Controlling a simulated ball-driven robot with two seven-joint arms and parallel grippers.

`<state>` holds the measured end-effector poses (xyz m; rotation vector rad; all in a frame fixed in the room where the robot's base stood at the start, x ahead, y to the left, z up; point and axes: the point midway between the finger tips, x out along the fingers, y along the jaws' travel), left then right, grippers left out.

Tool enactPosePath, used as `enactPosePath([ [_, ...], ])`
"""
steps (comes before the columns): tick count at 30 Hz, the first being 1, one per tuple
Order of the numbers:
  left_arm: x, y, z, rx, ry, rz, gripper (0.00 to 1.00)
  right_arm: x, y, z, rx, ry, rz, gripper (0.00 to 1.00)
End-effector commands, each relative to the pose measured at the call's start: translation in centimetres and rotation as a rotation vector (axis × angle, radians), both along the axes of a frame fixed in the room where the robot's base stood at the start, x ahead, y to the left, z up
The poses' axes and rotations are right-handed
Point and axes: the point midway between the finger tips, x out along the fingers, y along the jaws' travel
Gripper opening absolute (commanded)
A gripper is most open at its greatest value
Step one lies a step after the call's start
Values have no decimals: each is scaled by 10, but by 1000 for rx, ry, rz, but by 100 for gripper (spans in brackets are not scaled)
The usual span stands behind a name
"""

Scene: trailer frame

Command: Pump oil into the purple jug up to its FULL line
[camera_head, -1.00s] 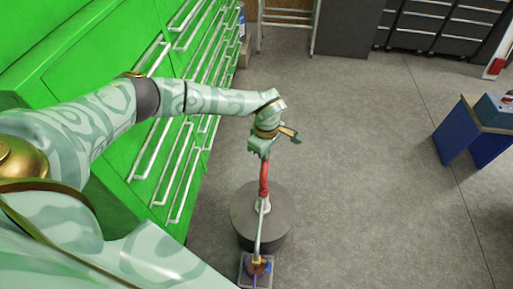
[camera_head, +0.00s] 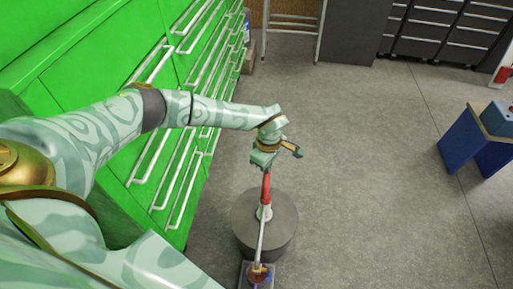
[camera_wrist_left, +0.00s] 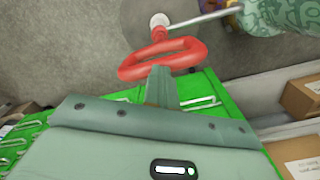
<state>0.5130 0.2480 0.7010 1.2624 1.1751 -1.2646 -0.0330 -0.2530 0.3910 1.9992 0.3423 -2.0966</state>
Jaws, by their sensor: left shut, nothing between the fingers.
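In the head view, a pump with a red handle (camera_head: 266,187) stands on a dark grey drum (camera_head: 281,236). A pale pipe (camera_head: 261,240) runs from the pump to a brass-coloured end over a purple jug (camera_head: 255,283), cut off by the bottom edge. The jug's FULL line and oil level cannot be made out. My left gripper (camera_head: 263,159) is at the top of the handle. In the left wrist view, its shut fingers (camera_wrist_left: 162,85) meet the near bar of the red handle loop (camera_wrist_left: 165,58), with nothing between them.
A green drawer cabinet (camera_head: 110,90) with white bar handles stands close on the left, under my left arm. A blue-legged bench (camera_head: 475,140) stands at the right. Dark drawer units (camera_head: 440,30) line the back. Open grey floor lies between.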

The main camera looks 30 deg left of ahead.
Motion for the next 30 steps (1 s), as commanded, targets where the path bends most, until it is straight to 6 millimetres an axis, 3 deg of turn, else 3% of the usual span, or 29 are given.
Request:
enactPosePath([
  [24, 1, 0, 103, 1, -4, -1, 0, 27, 0, 69, 0, -63, 0, 94],
  [30, 0, 0, 106, 0, -1, 0, 0, 27, 0, 71, 1, -65, 0, 94],
])
